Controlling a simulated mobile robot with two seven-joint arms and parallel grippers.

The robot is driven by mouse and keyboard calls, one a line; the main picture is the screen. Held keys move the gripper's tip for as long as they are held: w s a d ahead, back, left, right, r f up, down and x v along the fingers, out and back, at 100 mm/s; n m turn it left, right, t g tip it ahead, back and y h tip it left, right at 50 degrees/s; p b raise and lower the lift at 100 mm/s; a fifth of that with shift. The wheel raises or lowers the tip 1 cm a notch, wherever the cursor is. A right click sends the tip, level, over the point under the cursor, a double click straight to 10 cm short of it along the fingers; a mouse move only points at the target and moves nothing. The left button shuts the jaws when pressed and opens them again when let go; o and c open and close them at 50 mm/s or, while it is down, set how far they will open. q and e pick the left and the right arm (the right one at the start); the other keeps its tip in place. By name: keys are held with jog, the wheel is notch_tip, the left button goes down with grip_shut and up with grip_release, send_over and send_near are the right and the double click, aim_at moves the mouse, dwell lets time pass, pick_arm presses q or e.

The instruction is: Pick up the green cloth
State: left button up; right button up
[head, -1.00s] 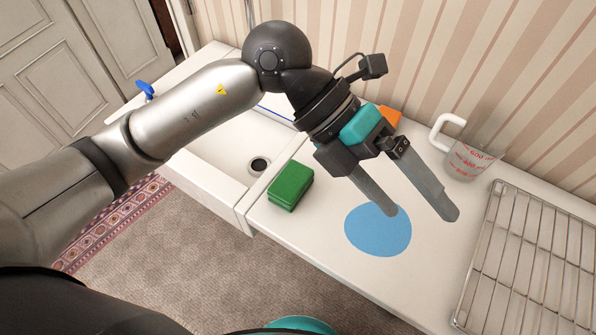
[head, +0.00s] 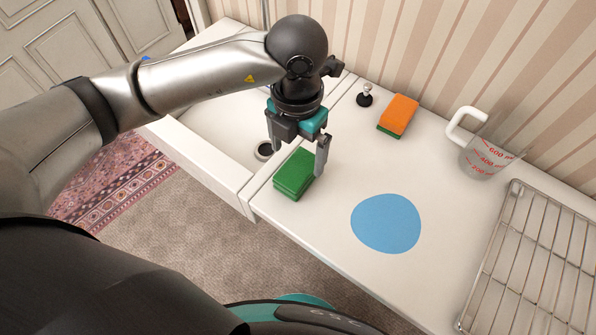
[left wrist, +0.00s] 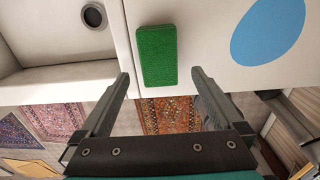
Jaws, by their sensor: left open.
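The green cloth (head: 294,176) is a folded, block-shaped piece on the white counter, close to the front edge beside the sink. In the left wrist view the green cloth (left wrist: 157,56) lies just beyond the fingertips, between their lines. My left gripper (head: 298,163) is open and points down over the cloth, one finger on each side of it in the head view. In the left wrist view my left gripper (left wrist: 160,80) holds nothing. I cannot tell whether a finger touches the cloth. My right gripper is not in view.
The sink (head: 210,140) is left of the cloth. A flat blue disc (head: 386,224), an orange and green sponge (head: 398,114), a small black-based item (head: 365,96), a measuring jug (head: 484,156) and a wire rack (head: 530,262) are to its right. Bare counter lies between them.

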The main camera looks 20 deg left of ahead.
aim_at(296, 170)
pick_arm(q)
notch_tip(296, 170, down, 7)
jog(key=shift+s+a+r+b, duration=0.1)
jog(key=shift+r+b, duration=0.1)
jog(key=shift+b, duration=0.15)
jog(key=c, duration=1.3)
jog(key=shift+r, duration=0.1)
notch_tip(296, 170, up, 20)
jog(key=p, duration=0.3)
